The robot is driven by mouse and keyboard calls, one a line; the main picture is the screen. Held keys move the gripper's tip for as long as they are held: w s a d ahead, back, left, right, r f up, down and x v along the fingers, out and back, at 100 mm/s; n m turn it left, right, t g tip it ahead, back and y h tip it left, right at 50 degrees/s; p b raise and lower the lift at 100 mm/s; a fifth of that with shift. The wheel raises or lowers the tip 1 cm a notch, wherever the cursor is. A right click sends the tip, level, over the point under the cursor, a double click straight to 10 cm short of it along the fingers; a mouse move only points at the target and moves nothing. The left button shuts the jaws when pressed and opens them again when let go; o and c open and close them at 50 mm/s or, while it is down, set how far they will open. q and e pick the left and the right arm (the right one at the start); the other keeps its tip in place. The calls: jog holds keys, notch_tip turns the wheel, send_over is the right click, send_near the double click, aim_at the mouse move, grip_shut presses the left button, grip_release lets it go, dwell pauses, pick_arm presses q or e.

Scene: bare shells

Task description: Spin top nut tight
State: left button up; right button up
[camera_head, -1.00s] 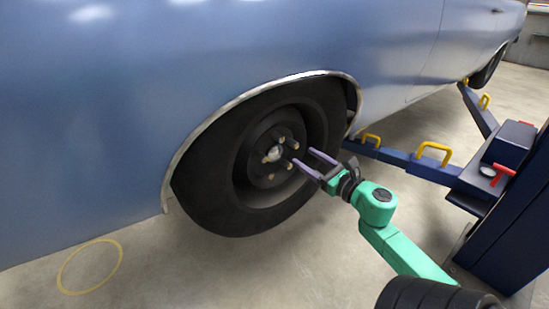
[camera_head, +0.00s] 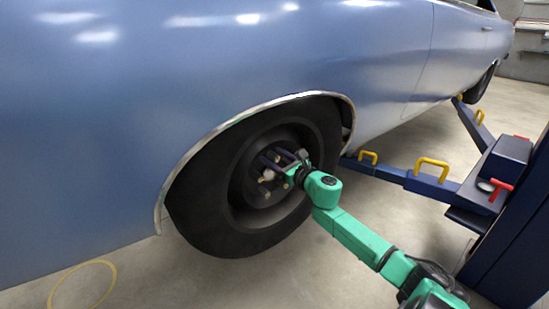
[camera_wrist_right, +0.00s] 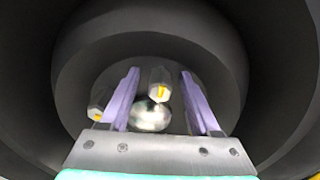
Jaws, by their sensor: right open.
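The wheel (camera_head: 205,215) hangs in the car's wheel arch, with a dark hub and a shiny centre cap (camera_head: 268,174). In the right wrist view, the top nut (camera_wrist_right: 159,88), grey with a yellow mark, sits above the centre cap (camera_wrist_right: 150,115). My right gripper (camera_head: 273,156) reaches into the wheel at the top of the hub, its two purple fingers open. In the wrist view, the fingers stand on either side of the top nut, with gaps on both sides. Another nut (camera_wrist_right: 99,106) lies outside the left finger. My left gripper is not in view.
The blue car body (camera_head: 200,80) and chrome arch trim surround the wheel closely. A blue lift arm (camera_head: 400,178) with yellow handles and a lift post (camera_head: 515,240) stand at right. A yellow ring (camera_head: 82,286) marks the floor at lower left.

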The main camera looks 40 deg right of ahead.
grip_shut()
